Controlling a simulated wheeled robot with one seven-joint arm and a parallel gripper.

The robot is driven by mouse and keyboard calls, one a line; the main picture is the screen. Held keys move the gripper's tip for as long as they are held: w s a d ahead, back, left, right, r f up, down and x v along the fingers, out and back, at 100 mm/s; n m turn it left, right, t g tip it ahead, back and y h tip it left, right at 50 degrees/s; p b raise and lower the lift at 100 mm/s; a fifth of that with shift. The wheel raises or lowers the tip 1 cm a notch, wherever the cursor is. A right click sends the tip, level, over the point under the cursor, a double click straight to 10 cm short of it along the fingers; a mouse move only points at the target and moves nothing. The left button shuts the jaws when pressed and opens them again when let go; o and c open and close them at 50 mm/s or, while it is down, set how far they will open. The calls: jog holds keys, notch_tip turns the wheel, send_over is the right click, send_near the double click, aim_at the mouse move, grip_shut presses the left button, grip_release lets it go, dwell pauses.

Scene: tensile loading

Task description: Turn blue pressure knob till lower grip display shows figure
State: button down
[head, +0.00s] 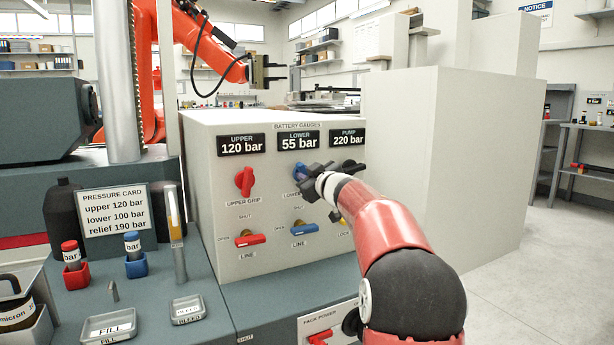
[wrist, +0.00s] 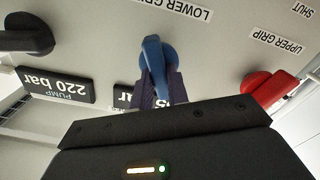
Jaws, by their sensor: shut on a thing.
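The blue pressure knob (head: 299,171) is on the panel under the lower display. My gripper (head: 312,172) is at it from the right and is shut on it. In the wrist view the blue knob (wrist: 154,60) stands between the fingers (wrist: 158,92), and the picture is upside down. The lower grip display (head: 298,140) reads 55 bar. The pressure card (head: 115,208) lists upper 120 bar, lower 100 bar and relief 190 bar.
The upper display (head: 241,145) reads 120 bar and the pump display (head: 346,138) 220 bar. A red upper grip knob (head: 244,181) is to the left. Red (head: 250,238) and blue (head: 304,229) line levers sit below. A black knob (wrist: 28,33) is close beside my gripper.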

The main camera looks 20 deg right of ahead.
jog(key=shift+n, duration=0.3)
jog(key=shift+a+f+n+b, duration=0.15)
jog(key=shift+n+b, duration=0.25)
jog(key=shift+n, duration=2.45)
jog(key=shift+f+n+b, duration=0.25)
jog(key=shift+n+b, duration=0.1)
jog(key=shift+n, duration=2.45)
jog(key=shift+a+f+n+b, duration=0.15)
jog(key=shift+n+b, duration=0.25)
jog(key=shift+n, duration=2.45)
jog(key=shift+d, duration=0.1)
jog(key=c, duration=1.4)
grip_release()
jog(key=shift+o, duration=0.2)
